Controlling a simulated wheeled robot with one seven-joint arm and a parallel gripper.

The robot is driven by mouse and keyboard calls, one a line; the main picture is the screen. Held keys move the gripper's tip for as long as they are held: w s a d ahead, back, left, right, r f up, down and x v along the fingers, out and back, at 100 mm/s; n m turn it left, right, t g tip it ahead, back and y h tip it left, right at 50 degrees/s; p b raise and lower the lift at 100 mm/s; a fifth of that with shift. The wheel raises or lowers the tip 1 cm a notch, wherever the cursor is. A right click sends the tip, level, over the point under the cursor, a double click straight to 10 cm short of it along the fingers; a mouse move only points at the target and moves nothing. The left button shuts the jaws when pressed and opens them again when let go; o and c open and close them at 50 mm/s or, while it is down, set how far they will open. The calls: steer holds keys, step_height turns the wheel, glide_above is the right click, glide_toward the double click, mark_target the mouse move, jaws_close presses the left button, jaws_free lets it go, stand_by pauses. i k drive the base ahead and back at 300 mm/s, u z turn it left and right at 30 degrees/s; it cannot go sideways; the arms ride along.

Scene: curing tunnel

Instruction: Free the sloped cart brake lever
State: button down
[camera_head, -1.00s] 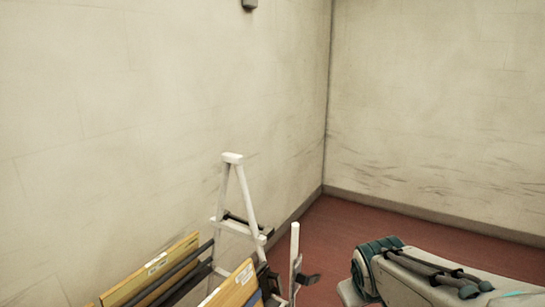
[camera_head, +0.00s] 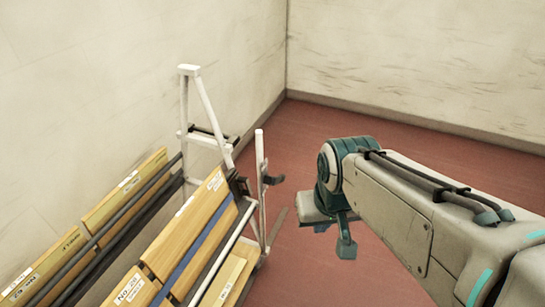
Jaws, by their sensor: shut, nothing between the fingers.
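The sloped cart (camera_head: 222,145) is a white-framed rack at the left and centre, holding leaning boards. A dark lever-like piece (camera_head: 273,180) sticks out to the right from the white upright post at the cart's near end. It looks like the brake lever, but its details are too small to tell. My gripper (camera_head: 346,246) shows as a small teal end hanging below my arm, right of the lever and apart from it. It is shut and empty. Part of it is hidden by my arm.
Wooden boards (camera_head: 190,235) with white labels lie along both sides of the cart. A pale wall (camera_head: 90,75) stands close behind it on the left. Red floor (camera_head: 300,140) is open between the cart, the far corner and my arm.

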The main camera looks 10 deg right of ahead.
mark_target(270, 179)
steer(key=z, duration=0.55)
steer(key=i, duration=0.7)
steer(key=u, duration=0.15)
